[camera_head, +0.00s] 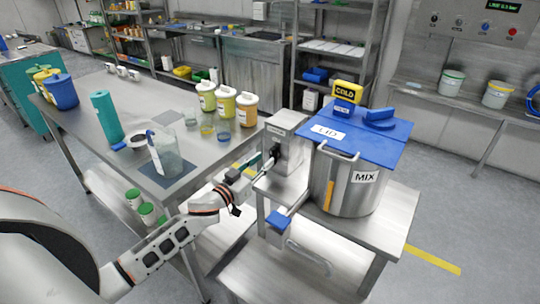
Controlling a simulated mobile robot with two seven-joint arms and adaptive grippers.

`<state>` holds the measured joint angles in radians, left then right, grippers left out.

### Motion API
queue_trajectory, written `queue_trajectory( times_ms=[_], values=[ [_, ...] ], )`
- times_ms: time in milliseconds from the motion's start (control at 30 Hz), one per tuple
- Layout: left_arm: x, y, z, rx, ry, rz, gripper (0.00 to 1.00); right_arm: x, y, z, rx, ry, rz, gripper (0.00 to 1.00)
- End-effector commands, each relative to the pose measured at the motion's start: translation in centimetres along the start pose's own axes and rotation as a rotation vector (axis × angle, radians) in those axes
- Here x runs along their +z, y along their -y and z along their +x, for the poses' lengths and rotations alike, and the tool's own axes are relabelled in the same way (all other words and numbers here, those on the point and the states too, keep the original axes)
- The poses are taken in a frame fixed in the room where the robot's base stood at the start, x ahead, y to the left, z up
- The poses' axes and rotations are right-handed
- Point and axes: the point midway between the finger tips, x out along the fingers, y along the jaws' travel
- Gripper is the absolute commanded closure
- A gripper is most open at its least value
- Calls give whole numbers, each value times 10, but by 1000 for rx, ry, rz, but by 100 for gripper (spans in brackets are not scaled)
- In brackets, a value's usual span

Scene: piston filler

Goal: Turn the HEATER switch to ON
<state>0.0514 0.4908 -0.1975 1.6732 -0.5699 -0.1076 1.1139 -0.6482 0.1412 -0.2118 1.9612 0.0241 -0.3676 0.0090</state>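The filler's small steel box (289,128) stands left of the steel vat (345,190). A dark switch-like part (275,151) shows on the box's left-front face; its label and position are too small to read, so I cannot tell if it is the HEATER switch or how it is set. My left gripper (264,166) is at that face, close to the dark part; I cannot tell whether it touches it. Its fingers are small and partly hidden against the box, so open or shut is unclear. My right gripper is out of view.
A blue-ended handle (278,221) projects below the box. Floor is free at right.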

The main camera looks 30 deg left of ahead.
Motion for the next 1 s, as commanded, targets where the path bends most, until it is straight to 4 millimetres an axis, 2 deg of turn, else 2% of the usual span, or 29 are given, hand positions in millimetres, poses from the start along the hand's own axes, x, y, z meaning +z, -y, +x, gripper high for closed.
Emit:
queue_trajectory(
  times_ms=[100, 300, 700, 767, 800, 833, 1000],
  values=[
    [-1, 0, 19, -1, -2, 1, 72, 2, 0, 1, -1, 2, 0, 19],
    [0, 0, 41, -1, 0, 1, 72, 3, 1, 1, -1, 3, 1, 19],
    [1, 0, 48, -1, 1, 1, 72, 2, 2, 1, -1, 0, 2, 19],
    [1, 0, 48, -1, 1, 1, 85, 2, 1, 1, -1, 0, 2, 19],
    [1, 0, 48, -1, 1, 1, 96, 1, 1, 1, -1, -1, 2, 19],
    [1, 0, 48, -1, 1, 1, 100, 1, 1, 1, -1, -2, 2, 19],
    [1, 0, 48, -1, 1, 1, 100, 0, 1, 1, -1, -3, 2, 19]
  ],
)
